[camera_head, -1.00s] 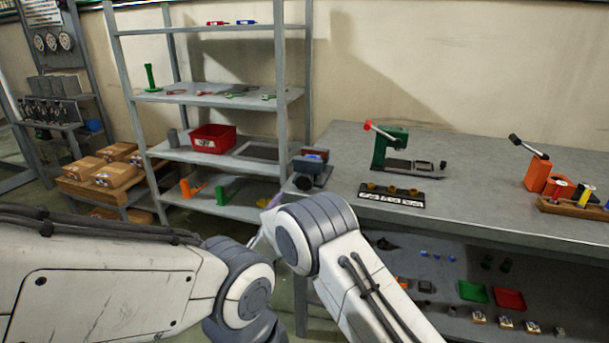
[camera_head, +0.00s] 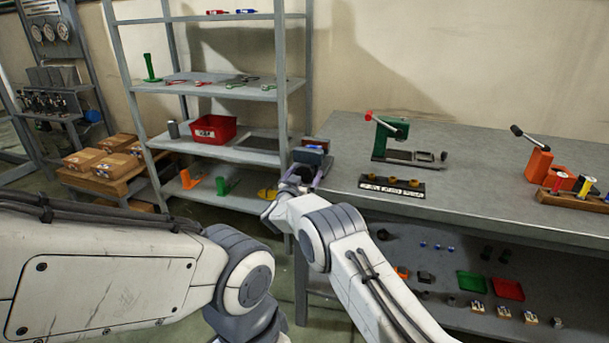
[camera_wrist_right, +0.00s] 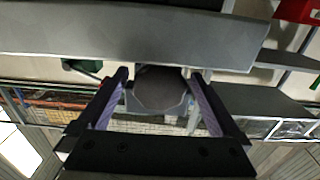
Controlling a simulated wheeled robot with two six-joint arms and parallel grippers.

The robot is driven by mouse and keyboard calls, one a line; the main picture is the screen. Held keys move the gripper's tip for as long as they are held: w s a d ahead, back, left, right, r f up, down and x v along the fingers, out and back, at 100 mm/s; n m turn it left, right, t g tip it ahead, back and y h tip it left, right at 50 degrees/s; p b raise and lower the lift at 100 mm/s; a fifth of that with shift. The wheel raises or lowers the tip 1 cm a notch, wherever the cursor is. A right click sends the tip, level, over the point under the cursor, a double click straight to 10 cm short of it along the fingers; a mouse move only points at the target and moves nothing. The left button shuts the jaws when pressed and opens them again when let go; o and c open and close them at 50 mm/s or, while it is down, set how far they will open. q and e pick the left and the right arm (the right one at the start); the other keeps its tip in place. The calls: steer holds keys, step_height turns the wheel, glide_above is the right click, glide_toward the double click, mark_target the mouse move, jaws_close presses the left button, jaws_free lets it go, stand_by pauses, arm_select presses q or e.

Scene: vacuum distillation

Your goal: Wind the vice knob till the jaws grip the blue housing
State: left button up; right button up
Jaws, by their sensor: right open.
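The vice (camera_head: 312,160) is dark grey and sits at the near left corner of the workbench in the head view. The blue housing (camera_head: 315,142) shows as a small patch of blue at its top; how the jaws stand against it is too small to tell. My right gripper (camera_head: 288,184) is at the vice's near side, partly hidden by my wrist. In the right wrist view the vice knob (camera_wrist_right: 160,92), round and dark grey, lies between the open purple fingers of my right gripper (camera_wrist_right: 160,76), with gaps at its sides. My left gripper is out of view.
A green press (camera_head: 390,140) with a red-tipped lever and a black strip (camera_head: 392,188) with several brass parts stand right of the vice on the workbench (camera_head: 460,165). An orange lever tool (camera_head: 540,165) is further right. A shelf rack (camera_head: 285,90) stands close on the left.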

steer(key=c, duration=1.3)
steer(key=shift+f+m+b, duration=0.15)
steer(key=shift+m+b, duration=0.85)
steer(key=shift+b, duration=0.1)
steer(key=m+b, duration=0.2)
steer(key=m, duration=0.1)
steer(key=shift+a+b, duration=0.1)
steer(key=shift+b, duration=0.3)
steer(key=shift+r+m+b, duration=0.2)
steer(key=shift+m+b, duration=0.1)
steer(key=shift+m, duration=0.4)
steer(key=shift+r, duration=0.1)
